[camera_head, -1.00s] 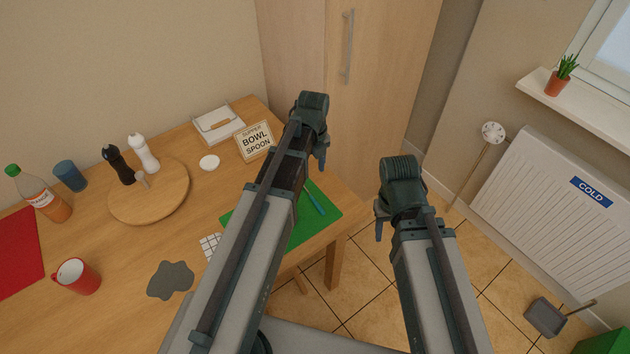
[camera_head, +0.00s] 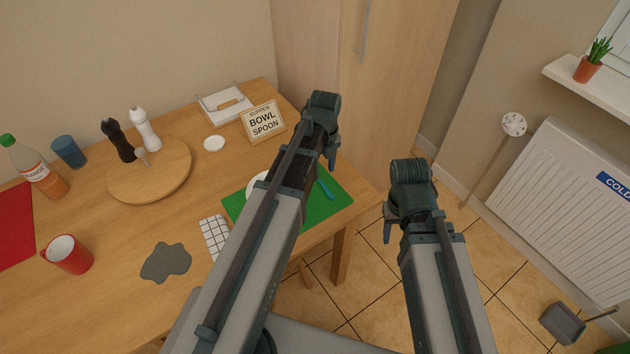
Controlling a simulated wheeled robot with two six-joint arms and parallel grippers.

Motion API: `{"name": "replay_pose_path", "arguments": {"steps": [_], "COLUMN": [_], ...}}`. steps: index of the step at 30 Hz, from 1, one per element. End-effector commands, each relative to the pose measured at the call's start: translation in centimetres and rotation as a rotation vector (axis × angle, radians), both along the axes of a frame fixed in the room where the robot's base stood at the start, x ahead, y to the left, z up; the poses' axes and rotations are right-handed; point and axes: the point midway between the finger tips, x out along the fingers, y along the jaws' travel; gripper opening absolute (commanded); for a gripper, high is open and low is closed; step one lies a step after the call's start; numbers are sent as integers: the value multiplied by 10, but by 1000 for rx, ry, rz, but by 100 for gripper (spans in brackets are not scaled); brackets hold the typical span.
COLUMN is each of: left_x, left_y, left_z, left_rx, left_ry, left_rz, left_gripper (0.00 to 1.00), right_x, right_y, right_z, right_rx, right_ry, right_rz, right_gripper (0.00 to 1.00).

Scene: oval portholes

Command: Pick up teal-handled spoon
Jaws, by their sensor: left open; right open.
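The teal-handled spoon (camera_head: 325,188) lies on the green mat (camera_head: 330,207) at the table's right end. Only its teal handle shows clearly; the rest is hidden behind my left arm. My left gripper (camera_head: 331,160) is open and empty, and appears above the mat, close to the handle in the picture. My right gripper (camera_head: 388,230) is open and empty, to the right of the table's edge, with floor behind it. A white bowl or plate (camera_head: 257,184) on the mat is partly hidden by my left arm.
A sign reading "SUPPER BOWL SPOON" (camera_head: 263,121) stands behind the mat. A round wooden board (camera_head: 150,185) carries two mills. A white-checked cloth (camera_head: 214,236), grey patch (camera_head: 166,262), red mug (camera_head: 68,254), blue cup (camera_head: 69,151) and bottle (camera_head: 38,170) are further left.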

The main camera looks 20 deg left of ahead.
Motion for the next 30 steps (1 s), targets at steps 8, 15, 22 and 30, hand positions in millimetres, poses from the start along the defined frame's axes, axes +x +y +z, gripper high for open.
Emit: {"name": "replay_pose_path", "arguments": {"steps": [8, 15, 22, 30], "left_x": [0, 1, 1, 1], "left_y": [0, 2, 2, 2], "left_z": [-5, -29, -54, -54], "left_rx": [0, 0, 0, 0], "left_ry": [0, 0, 0, 0], "left_rz": [0, 0, 0, 0], "left_gripper": [51, 51, 51, 51], "right_x": [0, 0, 0, 0], "right_y": [0, 0, 0, 0], "right_z": [-5, -29, -54, -54], "right_rx": [0, 0, 0, 0], "right_ry": [0, 0, 0, 0], "right_rz": [0, 0, 0, 1], "right_gripper": [50, 50, 50, 50]}}
